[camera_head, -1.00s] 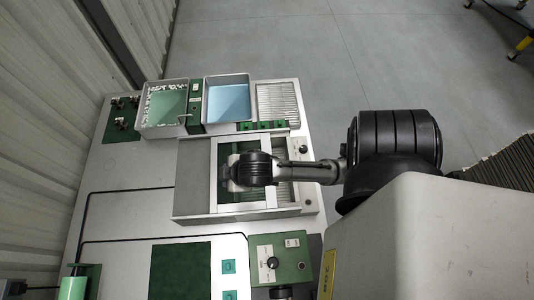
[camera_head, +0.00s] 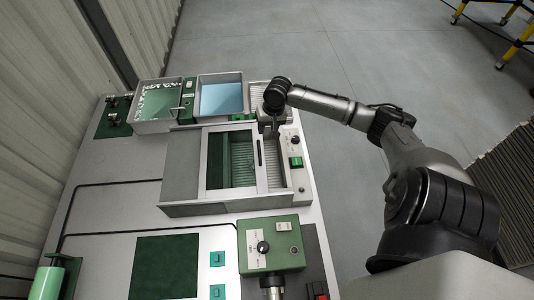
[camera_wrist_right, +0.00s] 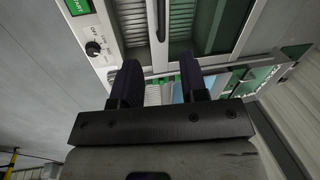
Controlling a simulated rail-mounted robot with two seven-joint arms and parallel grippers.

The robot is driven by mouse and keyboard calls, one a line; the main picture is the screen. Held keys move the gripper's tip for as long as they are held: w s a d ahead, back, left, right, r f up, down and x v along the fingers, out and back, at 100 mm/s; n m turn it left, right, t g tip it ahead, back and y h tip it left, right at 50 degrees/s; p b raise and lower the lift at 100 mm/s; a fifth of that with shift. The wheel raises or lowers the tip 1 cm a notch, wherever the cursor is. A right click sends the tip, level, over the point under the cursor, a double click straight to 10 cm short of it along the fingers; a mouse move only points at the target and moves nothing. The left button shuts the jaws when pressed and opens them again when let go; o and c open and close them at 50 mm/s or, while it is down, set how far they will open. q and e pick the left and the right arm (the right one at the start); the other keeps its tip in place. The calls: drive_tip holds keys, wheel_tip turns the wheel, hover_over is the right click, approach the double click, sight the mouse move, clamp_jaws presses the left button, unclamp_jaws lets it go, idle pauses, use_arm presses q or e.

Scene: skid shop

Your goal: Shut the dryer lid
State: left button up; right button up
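The dryer (camera_head: 182,178) is a grey metal box in the middle of the bench. Its lid (camera_head: 230,134) is a pale frame with a dark window and a dark bar handle (camera_head: 259,152) near its right edge. Slats show through the window, and a slatted strip lies uncovered right of the frame. My right gripper (camera_head: 268,127) is over the dryer's far right corner, near the handle's far end. In the wrist view the right gripper (camera_wrist_right: 158,78) has its fingers apart with nothing held; the handle (camera_wrist_right: 161,20) lies beyond them. My left gripper is not in view.
A tray with green contents (camera_head: 135,118) and a blue-lined tray (camera_head: 245,98) stand behind the dryer. A green control box (camera_head: 285,258) with a knob stands in front. A green start button (camera_head: 296,162) sits on the dryer's right side. Open floor lies to the right.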

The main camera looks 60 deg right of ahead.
sight(260, 151)
drive_tip(key=shift+m, duration=0.8)
drive_tip(key=w+f, duration=0.1)
drive_tip(key=f, duration=0.3)
drive_tip(key=a+f+b, duration=0.1)
drive_tip(key=f, duration=0.4)
drive_tip(key=w+f, duration=0.1)
drive_tip(key=f, duration=0.3)
drive_tip(key=shift+w+a+f, duration=0.15)
drive_tip(key=shift+w+f, duration=0.05)
drive_tip(key=shift+w, duration=0.1)
clamp_jaws()
